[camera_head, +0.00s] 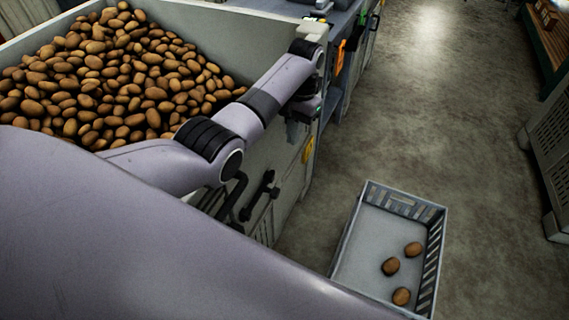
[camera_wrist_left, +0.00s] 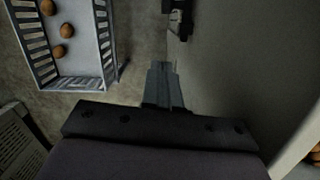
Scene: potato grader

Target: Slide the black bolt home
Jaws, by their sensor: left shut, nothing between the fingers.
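Black hardware (camera_head: 262,195) with a handle-like shape is on the side of the pale hopper; I take it to be the black bolt, but cannot tell how far it is slid. A black fitting (camera_wrist_left: 180,18) also shows at the top of the left wrist view, against the pale wall. My left gripper (camera_head: 298,136) points down beside the hopper wall, to the right of the black hardware and apart from it. In the left wrist view its grey fingers (camera_wrist_left: 163,82) are together with nothing between them. My right gripper does not show.
The hopper (camera_head: 215,35) is heaped with potatoes (camera_head: 110,75). A grey crate (camera_head: 365,245) with three potatoes stands on the floor to the right. A bench (camera_head: 345,25) with an orange tag is behind. Open floor (camera_head: 430,120) lies to the right.

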